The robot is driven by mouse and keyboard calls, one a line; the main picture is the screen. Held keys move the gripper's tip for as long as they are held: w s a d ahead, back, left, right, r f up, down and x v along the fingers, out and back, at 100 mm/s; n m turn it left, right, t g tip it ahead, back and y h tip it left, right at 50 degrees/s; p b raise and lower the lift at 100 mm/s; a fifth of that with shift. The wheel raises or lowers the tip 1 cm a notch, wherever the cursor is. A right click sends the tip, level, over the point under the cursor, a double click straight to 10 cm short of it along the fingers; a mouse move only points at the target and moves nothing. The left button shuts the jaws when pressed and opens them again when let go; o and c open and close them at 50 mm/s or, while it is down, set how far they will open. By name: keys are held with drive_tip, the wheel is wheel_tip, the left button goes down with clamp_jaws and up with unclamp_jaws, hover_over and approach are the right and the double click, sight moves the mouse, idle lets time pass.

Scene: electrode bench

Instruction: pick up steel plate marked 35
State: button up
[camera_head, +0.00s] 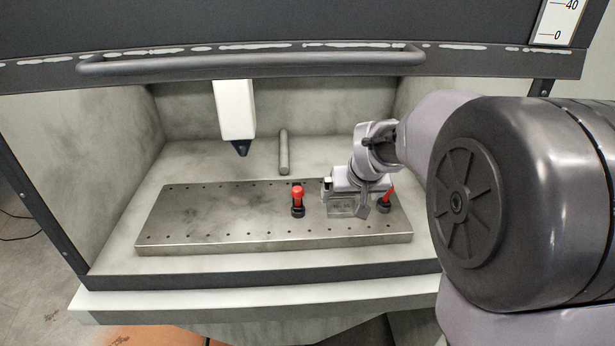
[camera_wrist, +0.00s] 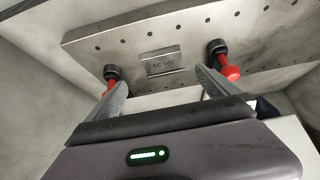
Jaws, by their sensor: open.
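A small steel plate (camera_wrist: 163,61) lies on the perforated metal bed (camera_wrist: 135,30), between two red-handled clamps, in the wrist view. Its dark marking looks upside down and is hard to read. In the head view the plate (camera_head: 342,209) shows on the right part of the bed, partly covered by my gripper. My gripper (camera_wrist: 162,80) is open, its two fingers spread wider than the plate, with nothing between them. The fingertips appear just short of the plate in the wrist view; their height above it is unclear.
One red clamp (camera_head: 297,200) stands left of the plate and another (camera_head: 386,199) right of it, both near my fingers. A white spindle with a dark tip (camera_head: 236,110) hangs over the bed's back left. A grey rod (camera_head: 284,152) stands behind. The bed's left half is clear.

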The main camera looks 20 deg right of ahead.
sight(342, 207)
drive_tip(key=x, duration=0.3)
drive_tip(key=b+x, duration=0.2)
drive_tip(key=x, duration=0.1)
drive_tip(key=b+x, duration=0.1)
drive_tip(key=x, duration=0.1)
drive_tip(key=shift+a+f, duration=0.3)
drive_tip(key=shift+a, duration=0.05)
drive_tip(key=shift+r, duration=0.15)
clamp_jaws()
